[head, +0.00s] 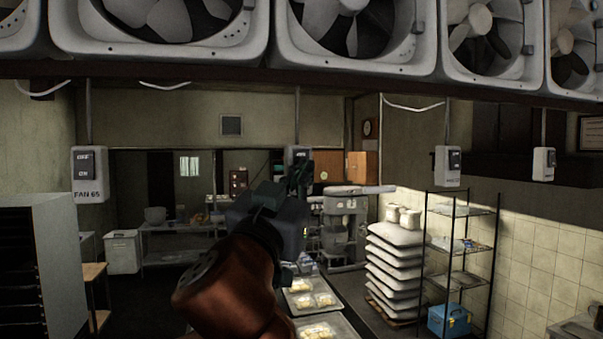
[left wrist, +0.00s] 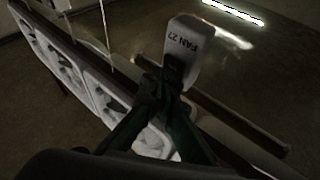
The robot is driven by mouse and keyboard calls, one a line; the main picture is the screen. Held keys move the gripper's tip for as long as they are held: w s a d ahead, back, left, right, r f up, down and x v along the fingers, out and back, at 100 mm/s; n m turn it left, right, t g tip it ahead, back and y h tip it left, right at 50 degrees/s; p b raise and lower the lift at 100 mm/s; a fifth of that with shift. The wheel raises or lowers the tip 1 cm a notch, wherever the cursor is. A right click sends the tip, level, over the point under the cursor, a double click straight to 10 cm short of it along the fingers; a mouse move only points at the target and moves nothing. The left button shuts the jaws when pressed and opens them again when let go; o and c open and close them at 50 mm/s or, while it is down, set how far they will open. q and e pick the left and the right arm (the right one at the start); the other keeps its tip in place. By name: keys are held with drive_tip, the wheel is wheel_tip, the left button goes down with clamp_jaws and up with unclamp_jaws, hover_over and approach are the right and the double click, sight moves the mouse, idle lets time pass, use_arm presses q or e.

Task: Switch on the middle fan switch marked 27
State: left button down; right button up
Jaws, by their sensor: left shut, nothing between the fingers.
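The middle switch box (head: 298,152) is a pale box hanging on a thin conduit below the fans. My left gripper (head: 300,172) covers its lower part in the head view. My right gripper is not in view.
A switch box marked FAN 65 (head: 88,173) hangs at the left. Other switch boxes (head: 447,166) (head: 543,164) hang at the right. Large fans (head: 350,28) line the top. Below are trays of dough (head: 318,300), stacked sacks (head: 393,265) and a wire shelf (head: 460,212).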

use_arm(q)
drive_tip(key=shift+w+a+f, duration=0.1)
drive_tip(key=shift+w+a, duration=0.05)
drive_tip(key=shift+w, duration=0.35)
idle(0.8)
drive_tip(key=shift+s, duration=0.2)
drive_tip(key=shift+s+d+b, duration=0.3)
drive_tip(key=shift+s+b, duration=0.15)
drive_tip(key=shift+s, duration=0.2)
drive_tip(key=shift+s+d+r+b, duration=0.15)
drive_tip(key=shift+s+d+b, duration=0.15)
drive_tip(key=shift+s, duration=0.5)
drive_tip(key=shift+s+d+r+b, duration=0.15)
drive_tip(key=shift+s+d+b, duration=0.1)
drive_tip(key=shift+s, duration=0.5)
drive_tip(key=shift+s+d+r+b, duration=0.2)
drive_tip(key=shift+s+b, duration=0.1)
drive_tip(key=shift+s, duration=0.5)
drive_tip(key=shift+w+f, duration=0.1)
